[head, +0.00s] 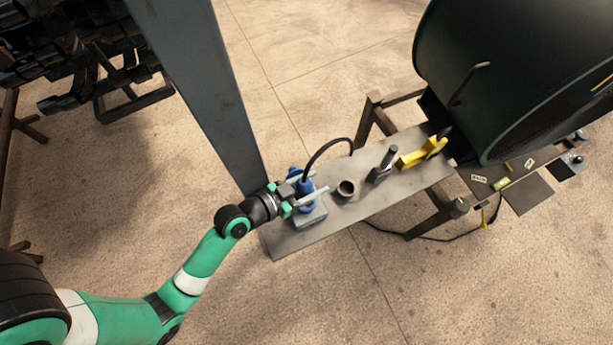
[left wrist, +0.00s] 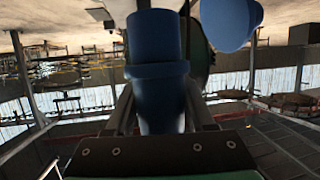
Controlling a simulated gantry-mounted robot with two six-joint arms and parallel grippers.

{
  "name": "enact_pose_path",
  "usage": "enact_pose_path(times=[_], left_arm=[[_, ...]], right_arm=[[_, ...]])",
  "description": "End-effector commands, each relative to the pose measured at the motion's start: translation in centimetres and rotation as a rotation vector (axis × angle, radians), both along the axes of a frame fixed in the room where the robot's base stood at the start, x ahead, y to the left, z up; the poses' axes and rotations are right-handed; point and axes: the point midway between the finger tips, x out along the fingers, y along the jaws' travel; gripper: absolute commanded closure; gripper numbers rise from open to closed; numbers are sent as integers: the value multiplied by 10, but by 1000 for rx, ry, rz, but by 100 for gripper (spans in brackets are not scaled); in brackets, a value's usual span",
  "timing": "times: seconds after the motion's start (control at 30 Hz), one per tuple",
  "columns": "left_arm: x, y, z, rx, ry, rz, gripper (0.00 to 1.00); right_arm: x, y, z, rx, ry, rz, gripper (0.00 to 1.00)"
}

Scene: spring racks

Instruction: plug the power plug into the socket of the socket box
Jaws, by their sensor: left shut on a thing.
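The blue power plug (head: 306,188) is between the fingers of my left gripper (head: 308,193), which is shut on it. In the left wrist view the plug (left wrist: 155,55) stands large between the fingers. A black cable (head: 325,146) arcs up from it and to the right. The grey socket box (head: 313,217) lies on the bench just below the gripper. A second blue part (left wrist: 229,22) shows at the upper right of the left wrist view. I cannot tell whether the plug touches the socket, as the gripper covers that spot. My right gripper is not in view.
The narrow metal bench (head: 286,242) also carries a grey cup (head: 346,189), a dark upright tool (head: 384,164) and a yellow tool (head: 423,153). A grey post (head: 200,85) stands close behind the gripper. A large dark drum (head: 500,70) is at the right.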

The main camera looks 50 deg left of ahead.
Motion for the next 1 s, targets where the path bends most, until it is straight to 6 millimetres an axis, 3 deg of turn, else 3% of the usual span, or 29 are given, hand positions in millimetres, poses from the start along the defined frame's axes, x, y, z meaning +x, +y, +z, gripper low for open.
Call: enact_pose_path(times=[0.13,0.53,1.0], left_arm=[[8,10,16,1,-3,19,100],[7,12,15,0,-4,23,100],[7,12,-29,-1,-4,24,100]], right_arm=[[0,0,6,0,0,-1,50],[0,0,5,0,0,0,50],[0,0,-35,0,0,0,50]])
